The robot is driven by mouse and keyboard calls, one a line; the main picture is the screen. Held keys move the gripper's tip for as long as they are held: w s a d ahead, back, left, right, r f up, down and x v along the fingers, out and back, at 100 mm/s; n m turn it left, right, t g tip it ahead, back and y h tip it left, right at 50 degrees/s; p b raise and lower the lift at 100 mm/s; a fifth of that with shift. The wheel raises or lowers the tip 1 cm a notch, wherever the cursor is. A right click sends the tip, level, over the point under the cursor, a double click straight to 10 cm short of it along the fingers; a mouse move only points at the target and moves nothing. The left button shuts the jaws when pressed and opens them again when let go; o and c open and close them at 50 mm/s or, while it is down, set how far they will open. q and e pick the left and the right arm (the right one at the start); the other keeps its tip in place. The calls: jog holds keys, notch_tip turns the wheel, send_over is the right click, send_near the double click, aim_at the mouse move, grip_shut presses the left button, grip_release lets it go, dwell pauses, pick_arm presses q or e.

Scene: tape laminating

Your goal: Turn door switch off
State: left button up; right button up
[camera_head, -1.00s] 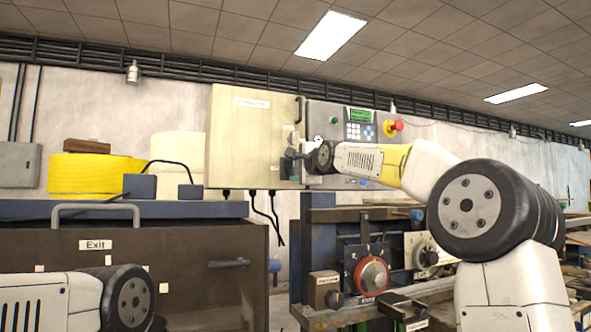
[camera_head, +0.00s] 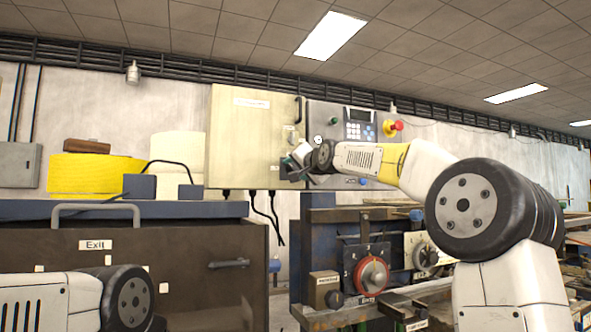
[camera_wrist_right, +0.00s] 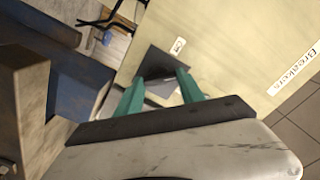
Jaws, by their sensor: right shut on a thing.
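The door switch (camera_wrist_right: 161,70) is a dark piece on the cream "Breakers" cabinet door (camera_head: 236,135). In the right wrist view it sits at the tips of my gripper's teal fingers, which partly hide its shape. My right gripper (camera_wrist_right: 158,86) is shut on it. In the head view the right gripper (camera_head: 290,167) is tilted at the lower right of the cabinet door, and its wrist partly covers that area. My left arm shows at the lower left, but its gripper is out of view.
A grey control panel (camera_head: 331,116) with a dark screen, a keypad and a red emergency button (camera_head: 396,125) stands right of the cabinet. Below is a machine with a red knob (camera_head: 373,273). A brown "Exit" unit (camera_head: 180,262) fills the lower left.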

jog(key=n, duration=0.4)
jog(key=shift+n, duration=0.3)
jog(key=shift+f+n, duration=0.1)
jog(key=shift+n, duration=2.2)
jog(key=o, duration=1.4)
jog(key=shift+c, duration=0.2)
jog(key=v, duration=0.7)
jog(key=shift+s+d, duration=0.15)
jog(key=shift+s, duration=0.15)
